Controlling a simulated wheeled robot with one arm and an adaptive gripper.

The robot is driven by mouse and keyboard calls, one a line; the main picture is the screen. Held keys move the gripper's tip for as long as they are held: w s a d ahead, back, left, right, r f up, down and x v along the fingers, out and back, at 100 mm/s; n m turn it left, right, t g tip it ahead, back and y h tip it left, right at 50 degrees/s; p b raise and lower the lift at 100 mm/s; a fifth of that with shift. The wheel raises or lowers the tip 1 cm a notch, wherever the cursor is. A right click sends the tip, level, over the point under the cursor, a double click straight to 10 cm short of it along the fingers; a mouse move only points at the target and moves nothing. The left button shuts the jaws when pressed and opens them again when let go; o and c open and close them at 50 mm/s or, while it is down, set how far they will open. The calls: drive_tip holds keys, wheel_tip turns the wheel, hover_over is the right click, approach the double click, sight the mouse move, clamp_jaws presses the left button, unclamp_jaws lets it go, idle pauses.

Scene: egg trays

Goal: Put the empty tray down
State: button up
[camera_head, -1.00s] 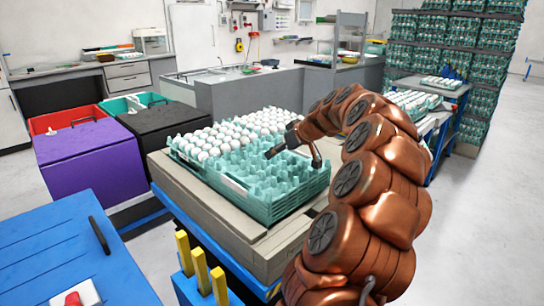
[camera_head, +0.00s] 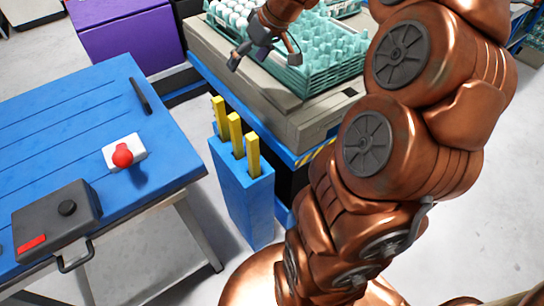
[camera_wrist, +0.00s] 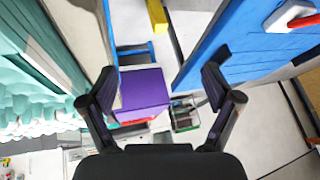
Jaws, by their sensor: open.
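An empty teal egg tray (camera_head: 330,42) with bare pockets sits in a teal crate (camera_head: 325,78) on a grey-beige platform. White eggs (camera_head: 232,12) fill trays to its left; the crate's far part is cut off by the top edge. My gripper (camera_head: 264,56) is open and empty, in front of the crate's left side and apart from the tray. In the wrist view, my gripper (camera_wrist: 160,74) has its fingers spread with nothing between them. Teal pockets of a tray (camera_wrist: 25,95) show at the left there.
A blue table (camera_head: 60,150) at the left carries a red button (camera_head: 123,157) and a black box (camera_head: 55,218). A blue holder (camera_head: 240,195) with yellow posts (camera_head: 235,130) stands before the platform (camera_head: 265,95). A purple bin (camera_head: 128,30) is behind. Grey floor lies between.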

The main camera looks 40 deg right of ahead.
drive_tip(key=s+a+f+g, duration=0.35)
drive_tip(key=s+a, duration=0.35)
drive_tip(key=a, duration=0.4)
drive_tip(key=s+a+f+g+h, duration=0.1)
drive_tip(key=s+f, duration=0.1)
drive_tip(key=s, duration=0.5)
drive_tip(key=s+a+f+m+g+h, duration=0.1)
drive_tip(key=s+a+f+g, duration=0.1)
drive_tip(key=s, duration=0.6)
drive_tip(key=s+a+f+g+h, duration=0.1)
drive_tip(key=s+f, duration=0.3)
drive_tip(key=s, duration=0.4)
drive_tip(key=shift+a+m, duration=0.4)
drive_tip(key=shift+a, duration=0.05)
drive_tip(key=shift+s+g, duration=0.1)
drive_tip(key=shift+g, duration=0.15)
wheel_tip(320, 180, up, 20)
drive_tip(key=t+p, duration=0.1)
drive_tip(key=p, duration=1.7)
drive_tip(key=shift+f, duration=0.1)
drive_tip(key=shift+c, duration=0.3)
